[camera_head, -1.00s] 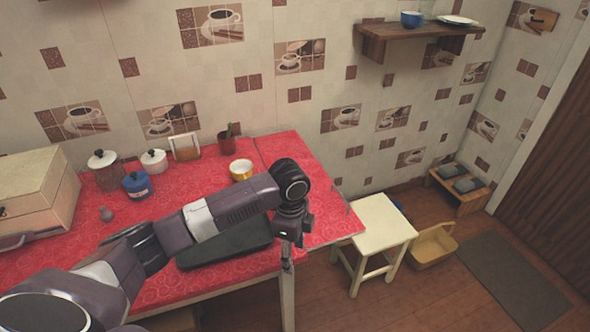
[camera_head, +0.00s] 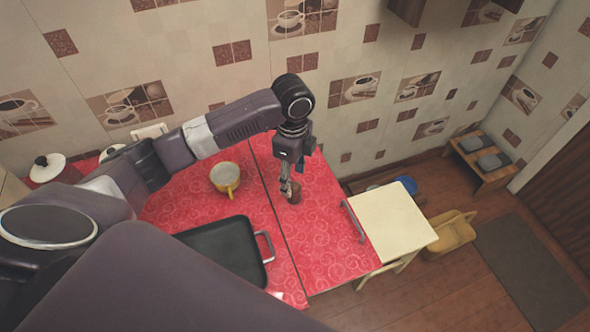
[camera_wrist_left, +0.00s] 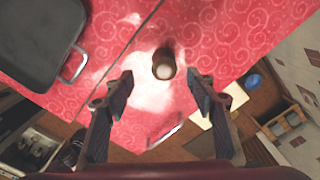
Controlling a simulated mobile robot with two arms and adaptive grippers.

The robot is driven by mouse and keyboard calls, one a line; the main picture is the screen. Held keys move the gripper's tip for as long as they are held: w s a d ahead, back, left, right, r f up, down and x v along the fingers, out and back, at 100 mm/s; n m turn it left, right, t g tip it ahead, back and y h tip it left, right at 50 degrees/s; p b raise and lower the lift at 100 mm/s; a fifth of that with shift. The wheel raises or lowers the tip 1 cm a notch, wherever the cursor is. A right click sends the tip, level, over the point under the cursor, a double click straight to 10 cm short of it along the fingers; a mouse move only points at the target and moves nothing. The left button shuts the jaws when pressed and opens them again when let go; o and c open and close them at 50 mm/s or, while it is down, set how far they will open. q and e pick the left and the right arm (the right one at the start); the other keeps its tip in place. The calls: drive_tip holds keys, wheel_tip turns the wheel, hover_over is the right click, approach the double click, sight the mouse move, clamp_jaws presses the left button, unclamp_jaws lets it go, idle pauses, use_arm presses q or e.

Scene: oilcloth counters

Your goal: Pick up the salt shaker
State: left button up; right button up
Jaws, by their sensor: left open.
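The salt shaker, a small brown round piece with a pale top, stands on the red oilcloth (camera_head: 325,225). The fingers hold nothing, and I see no contact. My right gripper is not in view.
A yellow cup (camera_head: 225,178) and a dark pan (camera_head: 222,252) with a metal handle are left of the shaker. A metal handle (camera_head: 353,222) is at the counter's right edge. A cream stool (camera_head: 390,222) stands beyond. The oilcloth around the shaker is mostly clear.

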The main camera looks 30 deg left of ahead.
sight(294, 185)
use_arm(q)
wheel_tip(294, 185, down, 2)
drive_tip(key=shift+s+d, duration=0.1)
drive_tip(key=shift+s, duration=0.05)
drive_tip(key=shift+f, duration=0.35)
drive_tip(key=f, duration=0.2)
drive_tip(key=w+f+p, duration=0.1)
drive_tip(key=f, duration=0.1)
drive_tip(key=shift+f, duration=0.4)
drive_tip(key=c, duration=1.2)
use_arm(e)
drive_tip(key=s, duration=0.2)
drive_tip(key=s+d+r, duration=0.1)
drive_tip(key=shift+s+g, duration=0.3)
use_arm(q)
drive_tip(key=shift+c, duration=0.2)
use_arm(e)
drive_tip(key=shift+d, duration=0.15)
